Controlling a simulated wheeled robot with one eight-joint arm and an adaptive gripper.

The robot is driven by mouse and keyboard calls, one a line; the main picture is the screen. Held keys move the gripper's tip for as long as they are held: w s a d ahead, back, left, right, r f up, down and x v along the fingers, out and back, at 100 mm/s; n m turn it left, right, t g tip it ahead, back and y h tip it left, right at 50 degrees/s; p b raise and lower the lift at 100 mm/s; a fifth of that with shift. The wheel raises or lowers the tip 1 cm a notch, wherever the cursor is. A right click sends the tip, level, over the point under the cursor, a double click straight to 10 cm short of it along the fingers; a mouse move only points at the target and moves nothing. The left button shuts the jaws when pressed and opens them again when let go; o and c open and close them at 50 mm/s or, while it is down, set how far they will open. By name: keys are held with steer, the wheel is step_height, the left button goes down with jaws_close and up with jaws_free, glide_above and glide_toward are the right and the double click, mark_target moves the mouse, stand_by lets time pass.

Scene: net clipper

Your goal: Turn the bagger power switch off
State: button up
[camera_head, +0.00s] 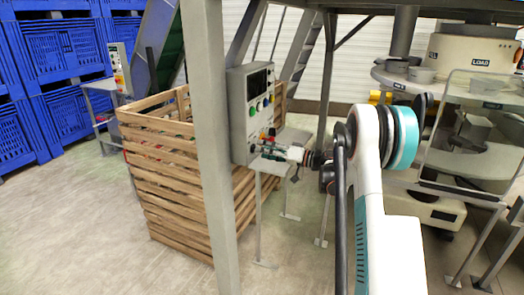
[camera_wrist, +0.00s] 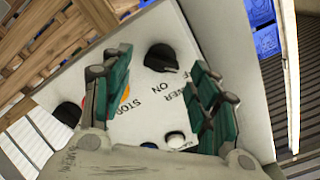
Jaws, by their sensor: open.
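The grey control box (camera_head: 237,110) stands on a post in the middle of the head view, with a dark screen and coloured buttons on its face. In the wrist view its panel (camera_wrist: 152,118) fills the middle, with upside-down lettering. A black rotary switch (camera_wrist: 162,57) sits by an "ON" label and a partly covered word ending in "WER". My gripper (camera_wrist: 158,62) is open, its two green fingers on either side of the switch in the picture; contact cannot be told. In the head view my gripper (camera_head: 268,148) is at the lower part of the box.
Another dark knob (camera_wrist: 69,113) and a white button (camera_wrist: 175,140) show on the panel. A slatted wooden crate (camera_head: 165,180) stands left of the box, behind a grey post (camera_head: 213,150). A round machine (camera_head: 455,75) is at the right. Floor at the lower left is clear.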

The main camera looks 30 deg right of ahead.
steer(key=v, duration=1)
